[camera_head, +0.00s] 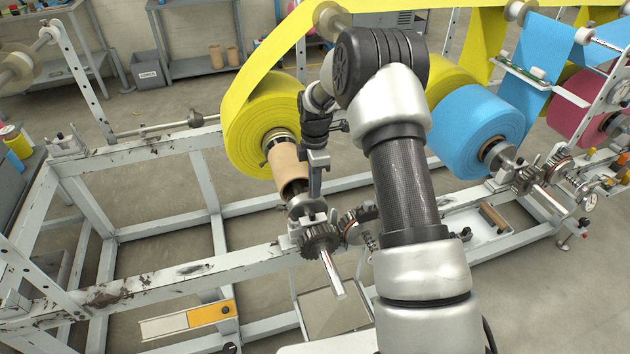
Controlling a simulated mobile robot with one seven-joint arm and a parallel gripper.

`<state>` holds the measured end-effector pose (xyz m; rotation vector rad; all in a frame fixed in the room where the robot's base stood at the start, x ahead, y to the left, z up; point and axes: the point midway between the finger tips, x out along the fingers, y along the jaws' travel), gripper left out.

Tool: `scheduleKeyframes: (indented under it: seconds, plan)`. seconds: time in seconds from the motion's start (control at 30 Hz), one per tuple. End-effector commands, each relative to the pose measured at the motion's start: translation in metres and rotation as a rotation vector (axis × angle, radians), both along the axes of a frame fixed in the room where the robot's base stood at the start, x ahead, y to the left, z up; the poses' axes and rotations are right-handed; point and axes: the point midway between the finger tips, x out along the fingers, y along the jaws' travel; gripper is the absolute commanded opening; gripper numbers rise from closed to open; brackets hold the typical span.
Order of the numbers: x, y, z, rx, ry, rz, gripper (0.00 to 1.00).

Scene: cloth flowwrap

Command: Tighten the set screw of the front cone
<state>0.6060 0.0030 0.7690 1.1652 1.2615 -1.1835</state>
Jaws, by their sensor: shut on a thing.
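The front cone (300,206) is a grey metal piece on the shaft, at the near end of a brown cardboard core (288,168). The core runs through the yellow roll (255,115). My gripper (318,158) points down, just right of the core and above the cone. It is shut on what looks like a slim upright tool (315,187), whose lower end is close to the cone's right side. I cannot tell whether it touches the cone. The set screw is too small to make out.
A dark gear (320,240) sits in front of the cone on the shaft, with another gear (357,222) to its right. The pale frame rail (180,275) runs below. A blue roll (475,120) stands to the right of my arm. Yellow web passes overhead.

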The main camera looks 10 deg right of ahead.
Motion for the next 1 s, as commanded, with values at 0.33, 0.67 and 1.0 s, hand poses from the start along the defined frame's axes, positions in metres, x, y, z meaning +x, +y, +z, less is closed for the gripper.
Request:
scheduleKeyframes:
  seconds: [0.33,0.67,1.0]
  plan:
    - [0.001,0.0,0.0,-0.002,0.019,-0.057,0.0]
    - [0.001,0.0,0.0,-0.002,0.019,-0.056,0.35]
    - [0.003,0.0,0.026,-0.002,0.016,-0.055,0.35]
